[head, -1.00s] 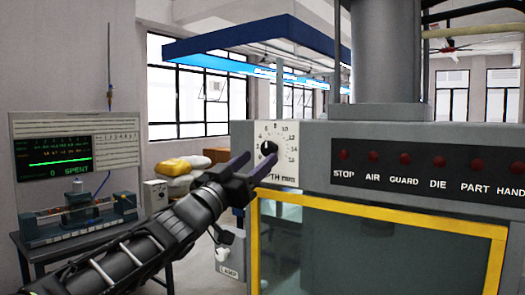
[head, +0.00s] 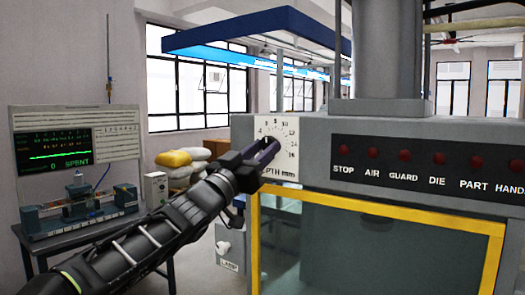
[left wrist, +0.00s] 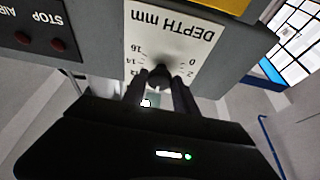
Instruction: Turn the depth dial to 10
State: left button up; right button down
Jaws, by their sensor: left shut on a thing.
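The depth dial plate (head: 288,172) is a white panel on the upper left corner of the grey machine, with numbers around a dark knob. In the left wrist view the plate (left wrist: 172,40) is upside down and reads "DEPTH mm". The dark knob (left wrist: 160,76) sits between the fingertips there. My left gripper (head: 268,152) is shut on the knob, and its fingers (left wrist: 160,92) flank it in the wrist view. The gripper hides the knob in the head view. The knob's pointer cannot be made out. My right gripper is not in view.
A row of red lamps (head: 405,155) labelled STOP, AIR, GUARD, DIE and PART is right of the dial. A yellow-framed guard (head: 400,218) is below. A lamp switch box (head: 229,245) hangs below left. A bench with a screen (head: 53,152) stands at left.

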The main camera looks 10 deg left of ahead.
pick_arm(q)
grip_shut()
jog(key=m+p, duration=0.1)
jog(key=m+h+p, duration=0.1)
jog(key=m+g+p, duration=0.1)
jog(key=m+p, duration=0.1)
jog(key=shift+w+a+r+h, duration=0.1)
jog(key=shift+a+r+h, duration=0.15)
jog(key=shift+h, duration=0.15)
jog(key=m+g+h+p, duration=0.1)
jog(key=m, duration=0.1)
jog(key=shift+m+p, duration=0.35)
jog(key=shift+m, duration=0.05)
jog(key=shift+f+m+g+h+p, duration=0.15)
jog(key=shift+m+g+h+p, duration=0.2)
jog(key=shift+m, duration=0.45)
jog(key=o, duration=0.8)
grip_release()
